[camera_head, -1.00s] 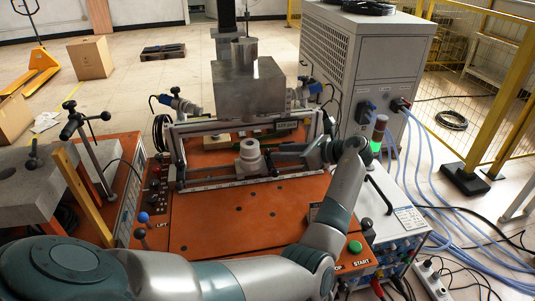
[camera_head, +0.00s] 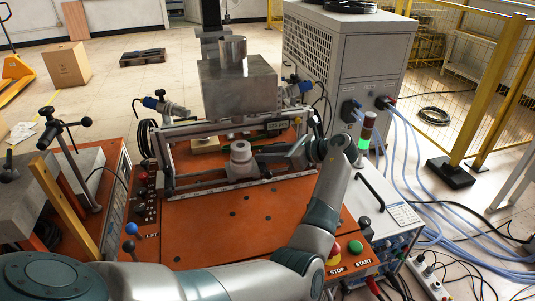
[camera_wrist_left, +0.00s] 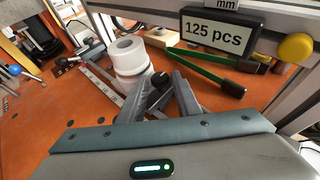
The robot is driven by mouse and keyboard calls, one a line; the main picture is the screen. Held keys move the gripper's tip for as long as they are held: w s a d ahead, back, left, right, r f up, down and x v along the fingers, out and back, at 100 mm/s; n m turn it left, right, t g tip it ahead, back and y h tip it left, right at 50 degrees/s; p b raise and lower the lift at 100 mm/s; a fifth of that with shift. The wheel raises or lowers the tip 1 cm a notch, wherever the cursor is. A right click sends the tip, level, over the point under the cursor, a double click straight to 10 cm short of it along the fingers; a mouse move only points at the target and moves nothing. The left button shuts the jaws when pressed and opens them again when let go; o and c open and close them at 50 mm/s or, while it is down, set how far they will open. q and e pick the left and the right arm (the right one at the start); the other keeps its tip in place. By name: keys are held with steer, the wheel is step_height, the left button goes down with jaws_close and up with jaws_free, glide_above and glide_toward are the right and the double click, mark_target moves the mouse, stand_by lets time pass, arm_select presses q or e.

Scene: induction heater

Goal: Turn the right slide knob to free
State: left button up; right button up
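A small black knob (camera_wrist_left: 160,79), which looks like the right slide knob, sits beside the white cylindrical part (camera_wrist_left: 127,56) in the left wrist view. My left gripper (camera_wrist_left: 158,92) has its two grey fingers apart, one on each side of this knob. Whether they touch it I cannot tell. In the head view my left gripper (camera_head: 272,160) reaches in from the right, low over the orange table, close to the white part (camera_head: 240,155). The knob is too small to make out there. My right gripper is out of view.
A metal frame (camera_head: 168,160) with a ruled rail surrounds the white part. A counter display (camera_wrist_left: 222,30) and green-handled tool (camera_wrist_left: 215,65) lie close to my fingers. The orange table's front (camera_head: 215,235) is mostly clear.

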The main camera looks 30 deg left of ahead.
arm_select(q)
steer(key=c, duration=0.7)
steer(key=shift+w, duration=0.1)
steer(key=shift+c, duration=0.2)
steer(key=shift+w+n+g+h, duration=0.15)
steer(key=shift+n+g+h, duration=0.15)
steer(key=shift+n+g, duration=0.65)
steer(key=shift+w+a+f+n+g+b, duration=0.1)
steer(key=shift+n+g+b, duration=0.3)
steer(key=shift+g, duration=0.25)
steer(key=shift+w+n+g+h+b, duration=0.15)
steer(key=shift+n+g+h+b, duration=0.35)
steer(key=shift+n+g+b, duration=0.55)
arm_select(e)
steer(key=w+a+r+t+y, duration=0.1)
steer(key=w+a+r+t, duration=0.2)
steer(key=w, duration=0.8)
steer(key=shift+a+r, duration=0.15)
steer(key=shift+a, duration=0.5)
